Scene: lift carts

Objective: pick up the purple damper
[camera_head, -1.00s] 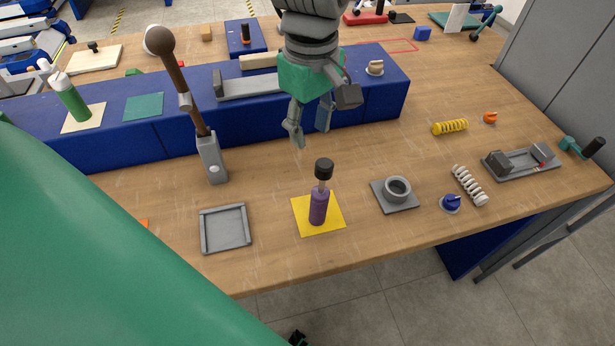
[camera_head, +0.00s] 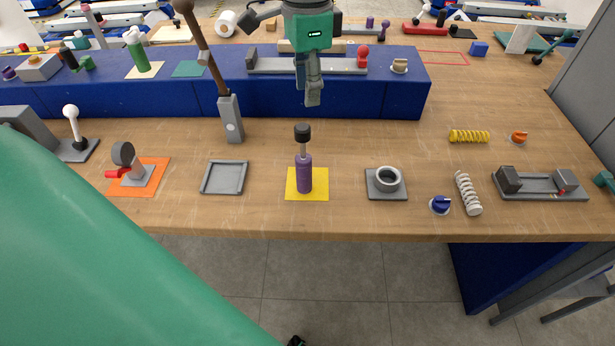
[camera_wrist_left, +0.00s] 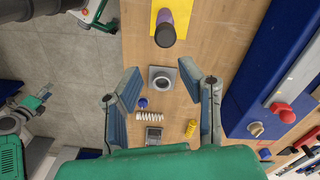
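The purple damper (camera_head: 304,178) stands upright on a yellow square (camera_head: 320,186) near the table's front edge, with a grey rod and black cap on top. My left gripper (camera_head: 307,95) hangs above and behind the damper in the head view, apart from it.
A tall lever (camera_head: 229,115) and grey tray (camera_head: 224,177) stand left of the damper. A grey ring block (camera_head: 372,190), blue knob (camera_head: 440,205) and white spring (camera_head: 467,194) lie right of it. A long blue raised block (camera_head: 180,112) runs behind.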

